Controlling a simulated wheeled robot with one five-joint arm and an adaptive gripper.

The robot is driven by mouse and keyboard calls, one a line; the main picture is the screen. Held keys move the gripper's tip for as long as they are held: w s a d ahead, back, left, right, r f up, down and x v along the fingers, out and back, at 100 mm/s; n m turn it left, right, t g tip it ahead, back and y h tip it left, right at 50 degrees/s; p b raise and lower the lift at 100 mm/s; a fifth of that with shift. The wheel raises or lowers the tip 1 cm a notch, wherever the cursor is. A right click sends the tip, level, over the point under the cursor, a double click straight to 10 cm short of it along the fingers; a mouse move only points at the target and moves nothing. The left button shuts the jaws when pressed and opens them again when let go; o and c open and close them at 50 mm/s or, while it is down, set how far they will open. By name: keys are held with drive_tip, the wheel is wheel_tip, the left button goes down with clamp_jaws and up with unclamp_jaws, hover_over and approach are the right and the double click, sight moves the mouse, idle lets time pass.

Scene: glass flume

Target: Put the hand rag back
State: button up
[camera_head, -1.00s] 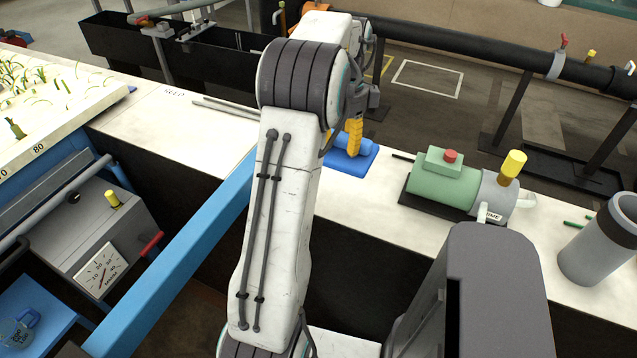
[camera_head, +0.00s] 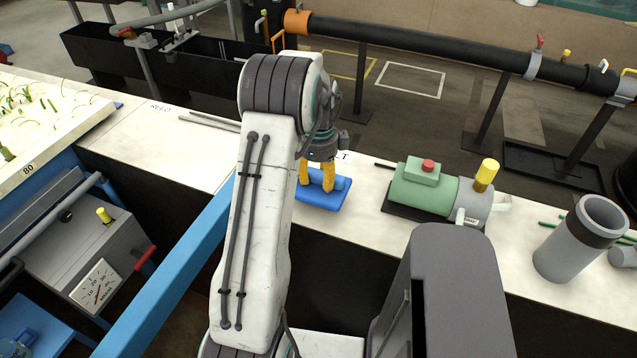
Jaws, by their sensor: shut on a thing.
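My gripper (camera_head: 317,184) points down over the white bench, its yellow fingers a little apart and shut on a blue thing. This blue thing, which I take for the hand rag (camera_head: 339,185), lies low at the bench top between and around the fingertips. It has a flat part and a raised part. I cannot tell whether both are one piece, or whether it is lifted clear of the surface. My white arm stands in front and to the left.
A green and grey pump (camera_head: 424,186) with a yellow knob stands right of the gripper. A grey cylinder (camera_head: 580,240) stands farther right. Thin rods (camera_head: 209,122) lie at left on the white bench (camera_head: 170,150). A black pipe (camera_head: 430,48) runs behind.

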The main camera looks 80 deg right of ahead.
sight(319, 174)
drive_tip(key=shift+f, duration=1.4)
drive_tip(key=shift+f, duration=0.1)
drive_tip(key=o, duration=1)
wheel_tip(319, 174, up, 6)
drive_tip(key=shift+d+r, duration=0.1)
drive_tip(key=shift+r, duration=0.15)
drive_tip(key=shift+d+r+b, duration=0.1)
drive_tip(key=shift+r+b, duration=0.2)
drive_tip(key=shift+b, duration=0.65)
drive_tip(key=shift+r+b, duration=1.1)
drive_tip(key=shift+r, duration=1.4)
